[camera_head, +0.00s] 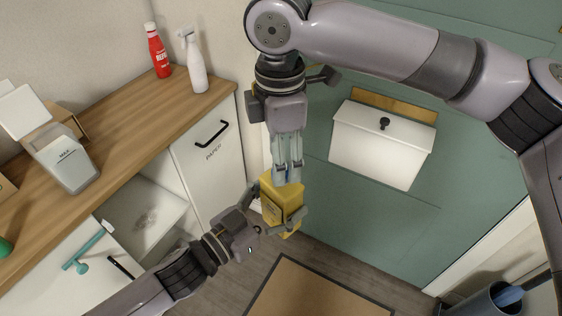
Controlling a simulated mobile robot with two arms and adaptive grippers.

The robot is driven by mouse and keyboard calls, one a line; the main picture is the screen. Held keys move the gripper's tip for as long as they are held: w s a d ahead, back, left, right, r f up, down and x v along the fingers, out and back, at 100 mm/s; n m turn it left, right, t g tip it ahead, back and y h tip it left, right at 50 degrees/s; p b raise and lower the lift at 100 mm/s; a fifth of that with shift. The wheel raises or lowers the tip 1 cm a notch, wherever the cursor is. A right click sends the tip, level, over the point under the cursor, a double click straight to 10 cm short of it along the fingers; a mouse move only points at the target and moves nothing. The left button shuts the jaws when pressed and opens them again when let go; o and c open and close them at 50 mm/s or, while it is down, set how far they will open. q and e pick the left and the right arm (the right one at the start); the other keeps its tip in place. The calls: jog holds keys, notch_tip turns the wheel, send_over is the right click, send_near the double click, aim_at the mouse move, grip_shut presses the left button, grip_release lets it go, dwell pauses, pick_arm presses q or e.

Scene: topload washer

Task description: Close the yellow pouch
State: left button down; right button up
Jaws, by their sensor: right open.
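The yellow pouch (279,207) is in the middle of the camera_head view, in front of the cabinet corner. My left gripper (272,208) comes in from the lower left, with one finger on each side of the pouch, and holds it above the floor. My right gripper (287,174) reaches down from above, with its fingertips at the pouch's top edge. Its fingers are slightly apart. The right fingers partly hide the pouch's top, so I cannot tell how far its opening is closed or whether they touch it.
A wooden counter (130,120) on the left holds a red bottle (158,52), a white spray bottle (195,65) and a grey container (65,160). An open drawer (148,215) is below. A white box (380,145) is on the green door. A brown mat (315,293) lies on the floor.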

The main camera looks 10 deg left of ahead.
pick_arm(q)
jog(key=shift+r, duration=0.2)
pick_arm(e)
notch_tip(320, 180, up, 10)
jog(key=shift+f, duration=0.15)
jog(key=shift+a+f, duration=0.1)
dwell(0.3)
